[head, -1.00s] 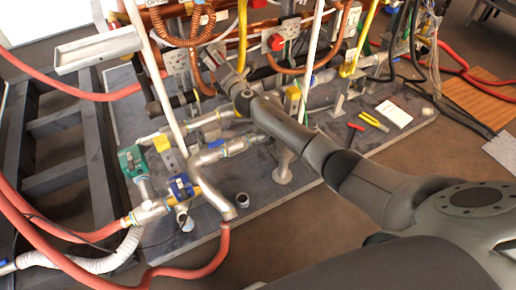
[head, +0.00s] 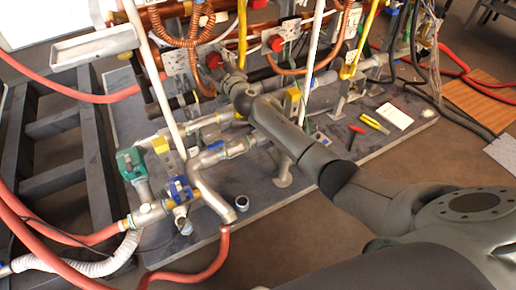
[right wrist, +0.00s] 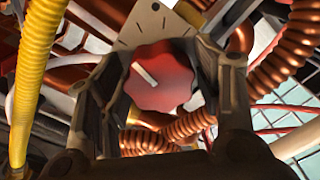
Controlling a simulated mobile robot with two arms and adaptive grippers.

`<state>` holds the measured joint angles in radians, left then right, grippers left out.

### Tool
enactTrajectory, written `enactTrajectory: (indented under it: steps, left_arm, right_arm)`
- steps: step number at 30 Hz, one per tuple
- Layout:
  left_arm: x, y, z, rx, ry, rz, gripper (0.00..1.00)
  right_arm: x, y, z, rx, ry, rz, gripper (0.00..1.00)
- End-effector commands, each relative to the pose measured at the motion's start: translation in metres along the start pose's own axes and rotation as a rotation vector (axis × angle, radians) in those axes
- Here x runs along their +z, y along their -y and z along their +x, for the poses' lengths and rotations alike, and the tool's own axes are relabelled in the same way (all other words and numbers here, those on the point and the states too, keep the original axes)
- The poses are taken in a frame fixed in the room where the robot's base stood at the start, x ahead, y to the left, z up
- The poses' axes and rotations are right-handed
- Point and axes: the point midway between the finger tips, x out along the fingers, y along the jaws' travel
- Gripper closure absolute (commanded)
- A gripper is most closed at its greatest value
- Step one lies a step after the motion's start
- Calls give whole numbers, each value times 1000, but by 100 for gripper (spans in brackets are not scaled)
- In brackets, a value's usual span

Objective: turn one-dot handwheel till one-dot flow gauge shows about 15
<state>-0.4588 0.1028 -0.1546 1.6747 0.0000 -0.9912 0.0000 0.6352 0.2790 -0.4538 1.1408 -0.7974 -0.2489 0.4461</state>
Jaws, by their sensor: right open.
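A red, lobed handwheel (right wrist: 160,78) with a white pointer mark sits in the middle of the right wrist view, in front of a pale plate (right wrist: 152,24). The plate's dot marking is too unclear to read. My right gripper (right wrist: 159,72) is open, with one finger on each side of this wheel; I cannot tell whether they touch it. In the head view my right gripper (head: 223,70) is at the red wheel (head: 214,60) on the left-hand plate. Another red wheel (head: 275,43) is to its right. I cannot make out a flow gauge reading. My left gripper is not in view.
Copper coils (head: 187,28), a yellow hose (head: 242,35) and a white pipe (head: 150,75) crowd the wheel. Red-handled and yellow-handled tools (head: 375,124) and a white sheet (head: 394,115) lie on the grey board (head: 262,212).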

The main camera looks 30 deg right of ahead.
Motion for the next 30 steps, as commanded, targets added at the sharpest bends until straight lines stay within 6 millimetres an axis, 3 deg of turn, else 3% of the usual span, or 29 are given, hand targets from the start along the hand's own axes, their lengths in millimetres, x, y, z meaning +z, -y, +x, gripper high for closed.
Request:
enactTrajectory:
  steps: [26, 30]
  left_arm:
    - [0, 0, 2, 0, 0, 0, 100]
    - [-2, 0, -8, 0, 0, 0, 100]
  right_arm:
    - [0, -1, 0, 1, -1, 763, 41]
    - [0, -1, -24, -2, 1, 763, 41]
